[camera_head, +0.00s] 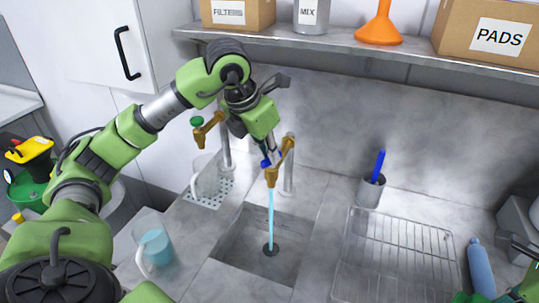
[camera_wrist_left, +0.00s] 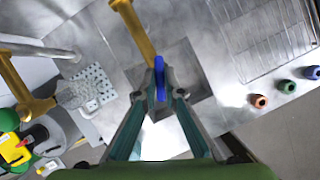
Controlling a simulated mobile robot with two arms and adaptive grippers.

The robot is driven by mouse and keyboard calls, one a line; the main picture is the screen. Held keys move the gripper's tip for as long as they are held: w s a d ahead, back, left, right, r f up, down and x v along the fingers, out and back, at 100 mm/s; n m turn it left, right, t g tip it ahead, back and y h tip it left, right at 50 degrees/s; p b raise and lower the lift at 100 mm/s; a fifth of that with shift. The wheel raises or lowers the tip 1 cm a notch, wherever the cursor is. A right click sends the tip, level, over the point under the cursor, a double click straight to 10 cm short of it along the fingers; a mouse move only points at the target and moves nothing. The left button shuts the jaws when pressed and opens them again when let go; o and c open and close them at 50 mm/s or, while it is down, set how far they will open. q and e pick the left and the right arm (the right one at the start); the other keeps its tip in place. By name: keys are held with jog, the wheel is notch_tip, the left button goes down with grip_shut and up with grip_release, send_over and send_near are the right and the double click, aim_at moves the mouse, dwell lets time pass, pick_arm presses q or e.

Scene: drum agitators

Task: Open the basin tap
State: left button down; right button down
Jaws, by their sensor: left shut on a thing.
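The basin tap (camera_head: 281,160) is a brass spout on a grey post behind the sunken basin (camera_head: 230,258). A pale blue stream of water (camera_head: 271,220) runs from its spout down to the drain. My left gripper (camera_head: 264,150) is at the tap, shut on its blue handle (camera_head: 266,163). In the left wrist view the blue handle (camera_wrist_left: 159,78) stands between the fingertips (camera_wrist_left: 161,92), in front of the brass spout (camera_wrist_left: 134,28). The gripper partly hides the handle in the head view. Only a dark and green part of my right arm shows at the lower right edge.
A second brass tap (camera_head: 207,131) with a green knob stands left, over a drip tray with a glass jug (camera_head: 206,178). A jug of blue liquid (camera_head: 155,245) stands front left. A wire rack (camera_head: 395,260) and a cup with a blue stick (camera_head: 371,190) stand right. A shelf (camera_head: 345,50) overhangs behind.

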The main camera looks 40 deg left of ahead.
pick_arm(q)
jog(key=n, duration=0.1)
jog(key=n+y, duration=0.1)
jog(key=n, duration=0.2)
jog(key=shift+w+d+r+n+y+b, duration=0.1)
jog(key=shift+r+n+y+b, duration=0.15)
jog(key=shift+n+y+b, duration=0.15)
dwell(0.4)
jog(key=c, duration=2.1)
grip_release()
jog(key=shift+c, duration=0.2)
jog(key=shift+f, duration=0.1)
jog(key=v, duration=1.2)
jog(key=shift+d, duration=0.1)
